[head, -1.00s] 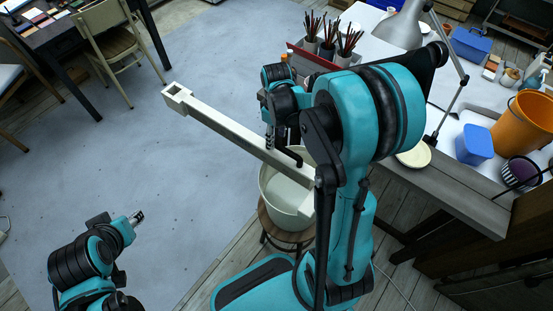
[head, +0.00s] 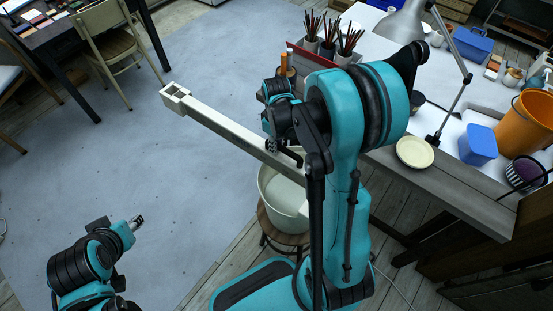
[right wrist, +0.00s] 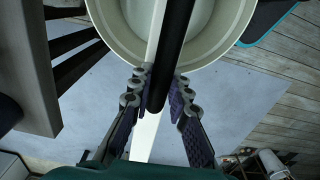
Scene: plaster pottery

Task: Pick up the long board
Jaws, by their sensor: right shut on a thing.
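The long board (head: 218,122) is a pale, narrow beam with a square, open-looking left end. In the head view it slants down to the right above the floor and over a white bucket, and its right end is hidden behind my right arm. My right gripper (head: 272,147) is shut on the board near its middle. In the right wrist view the board (right wrist: 146,138) runs as a pale strip between the fingers of the gripper (right wrist: 158,76), partly hidden by a dark rod. My left gripper (head: 138,220) is at lower left, away from the board, its jaws too small to judge.
The white bucket (head: 283,190) stands on a wooden stool (head: 276,236) below the board. A worktable (head: 437,184) at right holds a cream plate (head: 414,152), a blue container (head: 478,145), an orange bucket (head: 522,122) and a lamp. A chair (head: 112,45) stands at upper left. The middle floor is clear.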

